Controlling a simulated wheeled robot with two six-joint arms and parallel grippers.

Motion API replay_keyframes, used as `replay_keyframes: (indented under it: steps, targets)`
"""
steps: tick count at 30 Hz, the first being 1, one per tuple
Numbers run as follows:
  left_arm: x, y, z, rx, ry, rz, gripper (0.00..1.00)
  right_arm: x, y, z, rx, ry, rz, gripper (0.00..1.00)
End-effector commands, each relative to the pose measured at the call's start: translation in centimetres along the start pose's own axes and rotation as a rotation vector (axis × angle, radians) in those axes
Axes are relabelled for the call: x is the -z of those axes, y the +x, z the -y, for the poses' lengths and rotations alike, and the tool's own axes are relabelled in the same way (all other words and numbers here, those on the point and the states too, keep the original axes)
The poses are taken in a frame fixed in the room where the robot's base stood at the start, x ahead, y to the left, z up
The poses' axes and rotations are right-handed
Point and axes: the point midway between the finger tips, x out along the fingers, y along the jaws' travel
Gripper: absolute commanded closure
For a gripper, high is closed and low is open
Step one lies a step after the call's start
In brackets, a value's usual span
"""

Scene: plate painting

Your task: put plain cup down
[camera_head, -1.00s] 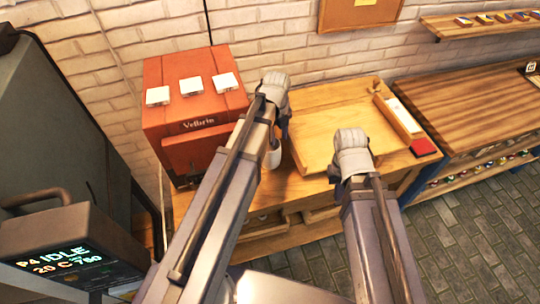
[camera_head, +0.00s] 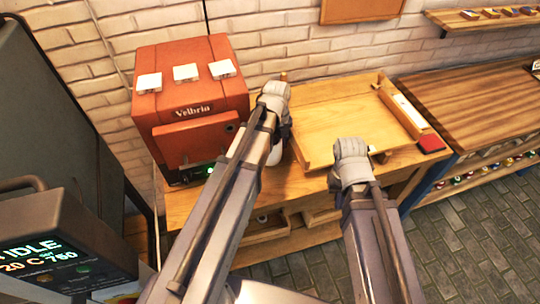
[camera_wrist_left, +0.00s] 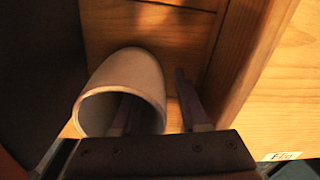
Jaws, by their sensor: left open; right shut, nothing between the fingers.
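The plain cup (camera_wrist_left: 125,85) is pale and bare in the left wrist view, with its mouth towards the camera. A small white part of it (camera_head: 275,154) shows beside my left forearm in the head view; the rest is hidden. My left gripper (camera_head: 278,118) is at the wooden table, between the red machine and the wooden tray. In the left wrist view my left gripper (camera_wrist_left: 156,102) is open, one finger inside the cup's mouth and the other outside its wall. My right gripper (camera_head: 352,152) is shut and empty at the tray's front edge; its fingertips are mostly hidden.
The red machine (camera_head: 190,85) stands close to the left of my left arm. The wooden tray (camera_head: 345,115) has raised sides, and its middle is clear. A wooden counter (camera_head: 480,90) is further right.

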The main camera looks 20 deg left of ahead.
Motion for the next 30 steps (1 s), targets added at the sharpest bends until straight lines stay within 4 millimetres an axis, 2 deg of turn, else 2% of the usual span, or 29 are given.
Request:
replay_keyframes:
  steps: [1, 8, 20, 30]
  targets:
    - [0.00, 0.57, 0.00, 0.000, 0.000, 0.000, 0.56, 0.03, 0.57, 0.05, 0.000, 0.000, 0.000, 1.00]
    - [0.01, 0.36, 0.02, 0.000, 0.000, 0.000, 0.56, 0.02, 0.36, 0.03, 0.000, 0.000, 0.000, 1.00]
    - [0.01, 0.36, 0.02, 0.000, 0.000, 0.000, 1.00, 0.02, 0.36, 0.03, 0.000, 0.000, 0.000, 1.00]
    - [0.01, 0.37, 0.01, 0.000, 0.000, 0.000, 1.00, 0.02, 0.37, 0.04, 0.000, 0.000, 0.000, 1.00]
